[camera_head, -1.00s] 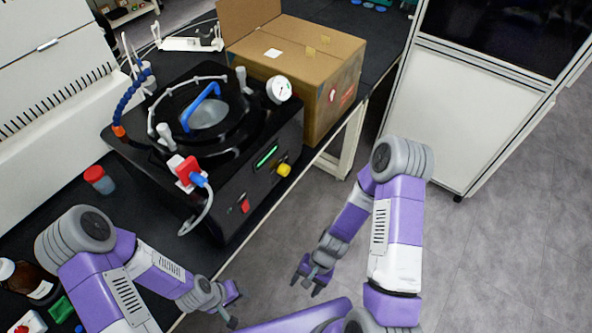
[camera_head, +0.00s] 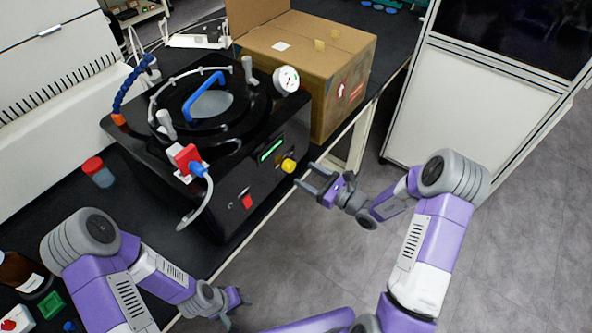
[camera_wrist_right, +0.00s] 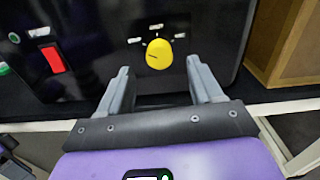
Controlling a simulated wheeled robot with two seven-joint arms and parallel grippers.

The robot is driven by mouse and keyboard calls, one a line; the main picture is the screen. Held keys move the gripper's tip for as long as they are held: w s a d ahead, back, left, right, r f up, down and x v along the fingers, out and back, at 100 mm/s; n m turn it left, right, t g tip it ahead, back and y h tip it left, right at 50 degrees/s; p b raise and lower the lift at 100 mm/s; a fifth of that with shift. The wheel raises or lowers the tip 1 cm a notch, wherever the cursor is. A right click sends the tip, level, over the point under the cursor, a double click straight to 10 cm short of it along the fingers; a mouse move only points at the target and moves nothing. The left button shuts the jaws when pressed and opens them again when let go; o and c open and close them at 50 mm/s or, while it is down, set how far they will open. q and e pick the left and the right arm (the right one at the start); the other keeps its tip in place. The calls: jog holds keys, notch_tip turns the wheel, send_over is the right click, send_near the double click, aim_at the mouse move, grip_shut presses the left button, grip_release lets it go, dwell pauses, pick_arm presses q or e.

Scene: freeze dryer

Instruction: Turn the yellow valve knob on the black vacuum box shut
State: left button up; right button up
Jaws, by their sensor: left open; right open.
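The black vacuum box (camera_head: 225,180) stands on the dark bench, its front panel facing my right arm. The yellow valve knob (camera_head: 289,165) is on that panel, near its right end. In the right wrist view the knob (camera_wrist_right: 159,54) shows ahead of the fingers, between their lines, with white marks around it. My right gripper (camera_head: 304,175) is open and empty, just in front of the knob and apart from it. Its fingers (camera_wrist_right: 158,84) also show in the right wrist view. My left gripper (camera_head: 236,309) is open and empty, low near the bench's front edge, away from the box.
A cardboard box (camera_head: 325,75) stands right of the vacuum box. A red switch (camera_wrist_right: 52,59) is left of the knob on the panel. A red-and-blue valve with a hose (camera_head: 190,160) sits at the box's front corner. A red-capped jar (camera_head: 98,171) stands left. Open floor lies at right.

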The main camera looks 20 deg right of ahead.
aim_at(293, 168)
jog(key=x, duration=0.5)
jog(key=shift+s, duration=0.1)
jog(key=c, duration=1.1)
jog(key=shift+o, duration=0.2)
